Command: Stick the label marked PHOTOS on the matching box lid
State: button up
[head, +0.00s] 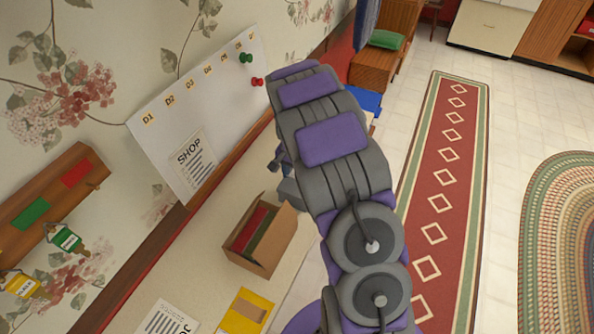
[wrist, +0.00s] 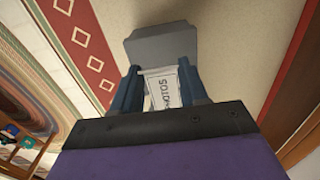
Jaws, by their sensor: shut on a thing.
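My gripper (wrist: 162,88) is shut on a white label (wrist: 160,90) in the wrist view. Dark print on the label is partly readable as the end of "PHOTOS"; the rest is hidden. A grey block-like piece (wrist: 172,45) shows just beyond the fingertips; I cannot tell whether the label touches it. In the head view my gripper (head: 280,160) is mostly behind my arm, above the table, with the grey piece (head: 290,193) below it. I cannot make out a lid marked PHOTOS in either view.
An open cardboard box (head: 245,262) with red and green items stands on the table (head: 185,265). A yellow folder (head: 246,312) and a printed sheet (head: 167,320) lie nearer. A white board (head: 210,125) leans along the wall. A blue object (head: 366,100) is partly behind my arm.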

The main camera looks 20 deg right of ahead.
aim_at(294, 191)
jog(key=shift+a+f, duration=0.45)
jog(key=shift+a, duration=0.3)
jog(key=shift+f+b, duration=0.35)
jog(key=shift+d+f+b, duration=0.4)
jog(key=shift+d+f, duration=0.7)
jog(key=shift+f, duration=0.4)
jog(key=shift+a+f, duration=0.2)
jog(key=shift+f, duration=0.05)
jog(key=shift+a+f, duration=0.25)
jog(key=shift+a, duration=0.5)
jog(key=shift+d+f, duration=0.1)
jog(key=shift+d, duration=0.7)
jog(key=shift+a, duration=0.65)
jog(key=shift+d+f, duration=0.25)
jog(key=shift+d, duration=0.25)
